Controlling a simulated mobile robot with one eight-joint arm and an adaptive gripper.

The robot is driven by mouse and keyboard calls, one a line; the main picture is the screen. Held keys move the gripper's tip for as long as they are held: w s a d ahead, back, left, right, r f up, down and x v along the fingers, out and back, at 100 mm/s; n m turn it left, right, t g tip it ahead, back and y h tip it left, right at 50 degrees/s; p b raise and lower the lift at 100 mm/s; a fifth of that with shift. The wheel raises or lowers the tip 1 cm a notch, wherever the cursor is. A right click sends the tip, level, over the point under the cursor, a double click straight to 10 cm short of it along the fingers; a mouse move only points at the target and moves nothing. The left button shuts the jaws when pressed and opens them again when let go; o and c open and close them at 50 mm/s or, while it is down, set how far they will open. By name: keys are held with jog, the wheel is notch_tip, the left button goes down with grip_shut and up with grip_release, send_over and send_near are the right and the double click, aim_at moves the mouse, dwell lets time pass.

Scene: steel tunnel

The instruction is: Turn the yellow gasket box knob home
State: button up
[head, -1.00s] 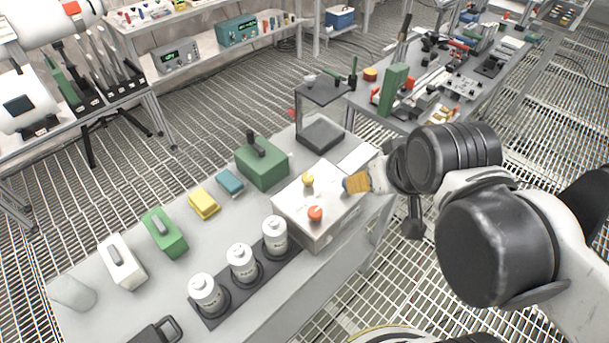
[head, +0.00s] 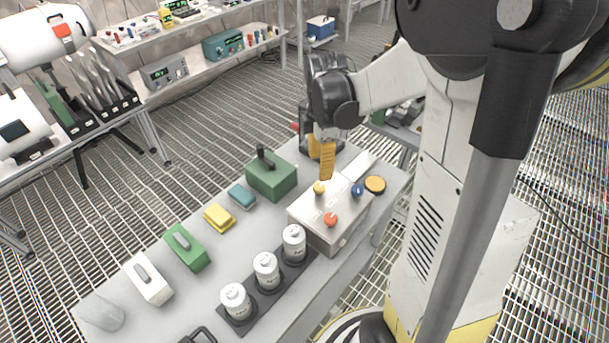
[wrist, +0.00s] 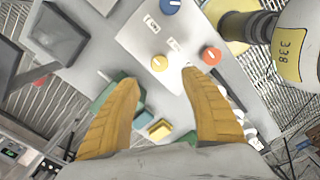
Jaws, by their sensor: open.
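The gasket box (head: 322,231) is a pale grey box on the bench with a white top plate. Its yellow knob (head: 319,187) is on the top, and in the wrist view the yellow knob (wrist: 159,63) appears just beyond the gap between my fingertips. The box also has an orange-red knob (head: 330,219) and a blue knob (head: 357,189). My gripper (head: 321,168) is above the box's far side, pointing down. In the wrist view my gripper (wrist: 160,77) has its ochre fingers spread, with nothing between them. The knob's turn angle cannot be read.
A green box (head: 271,180) with a black handle stands to the left of the gasket box. White canisters (head: 266,270) in a dark rack stand in front. An orange disc (head: 375,184) lies to the right. Yellow (head: 219,217) and teal (head: 242,196) boxes are farther left.

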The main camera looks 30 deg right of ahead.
aim_at(319, 186)
notch_tip(319, 186, down, 9)
jog(key=b, duration=0.3)
jog(key=shift+f, duration=0.1)
grip_shut()
